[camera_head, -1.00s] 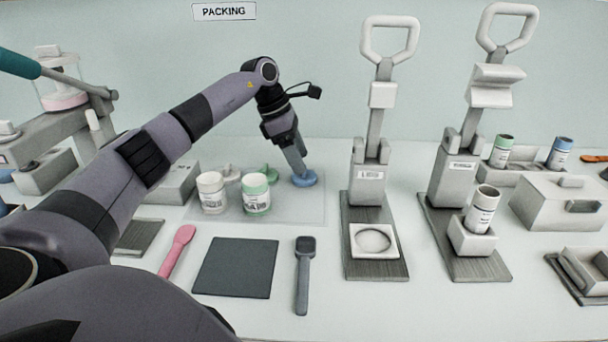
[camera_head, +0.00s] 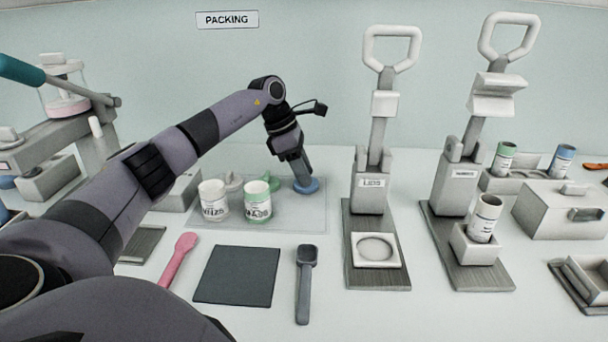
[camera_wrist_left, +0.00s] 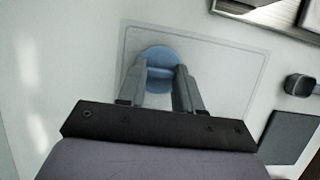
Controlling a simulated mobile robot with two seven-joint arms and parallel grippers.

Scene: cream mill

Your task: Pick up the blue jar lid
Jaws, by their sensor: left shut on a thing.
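The blue jar lid (camera_head: 306,187) lies on the pale translucent mat (camera_head: 285,217), near the mat's right side. My left gripper (camera_head: 305,181) points down at the lid, with its fingers shut on it. In the left wrist view the round blue lid (camera_wrist_left: 158,57) shows a raised grip across its middle, and the fingers of my left gripper (camera_wrist_left: 161,76) stand on either side of that grip. The lid appears to be still at mat height; any small gap beneath it cannot be told. My right gripper is not in view.
A white jar (camera_head: 213,199) and a green-and-white jar (camera_head: 258,202) stand left of the lid, with a white lid (camera_head: 233,182) and a green lid (camera_head: 270,181) behind them. A lever press (camera_head: 371,190) stands to the right. A dark square pad (camera_head: 238,275) lies in front.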

